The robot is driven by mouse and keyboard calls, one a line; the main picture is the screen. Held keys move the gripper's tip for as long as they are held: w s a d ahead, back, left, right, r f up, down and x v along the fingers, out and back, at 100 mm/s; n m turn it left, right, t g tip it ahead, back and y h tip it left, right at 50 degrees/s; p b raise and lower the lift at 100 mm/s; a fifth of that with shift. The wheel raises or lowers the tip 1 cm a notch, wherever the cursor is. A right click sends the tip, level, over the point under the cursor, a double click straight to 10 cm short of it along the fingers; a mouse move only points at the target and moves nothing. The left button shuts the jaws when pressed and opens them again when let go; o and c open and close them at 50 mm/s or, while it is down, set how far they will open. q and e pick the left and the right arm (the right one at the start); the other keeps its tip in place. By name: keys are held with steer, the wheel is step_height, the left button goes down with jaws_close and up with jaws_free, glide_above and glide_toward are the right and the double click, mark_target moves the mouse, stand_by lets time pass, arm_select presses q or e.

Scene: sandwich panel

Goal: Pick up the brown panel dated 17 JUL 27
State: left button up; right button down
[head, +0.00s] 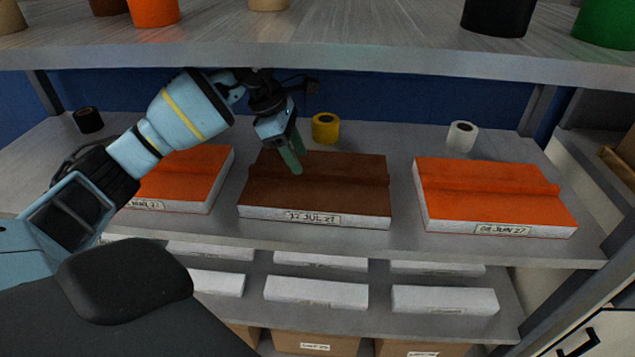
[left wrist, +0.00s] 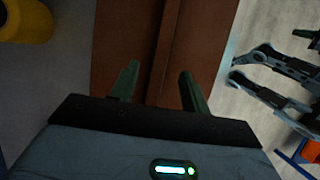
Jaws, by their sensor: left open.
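The brown panel (head: 316,190) lies flat on the middle shelf, between two orange panels. Its white front edge carries a label that reads as 17 JUL 27, and a raised ridge runs along its top. My left gripper (head: 296,157) is open and empty, pointing down over the back left part of the brown panel. In the left wrist view, the fingers of my left gripper (left wrist: 158,88) are apart, with the brown panel (left wrist: 208,40) and its ridge beyond them. I cannot tell whether the fingertips touch the panel.
An orange panel (head: 490,192) dated 08 JUN 27 lies to the right, another orange panel (head: 185,170) to the left. Yellow (head: 325,127), white (head: 462,135) and black (head: 89,119) rolls stand behind. An upper shelf (head: 330,45) hangs above. Jointed parts (left wrist: 275,80), perhaps mine, show in the wrist view.

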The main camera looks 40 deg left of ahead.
mark_target(318, 171)
arm_select(q)
steer(key=d, duration=0.1)
steer(key=w+d, duration=0.1)
steer(key=shift+w+d, duration=0.3)
steer(key=shift+x, duration=0.75)
steer(key=shift+f, duration=0.65)
jaws_close()
steer(key=shift+r, duration=0.1)
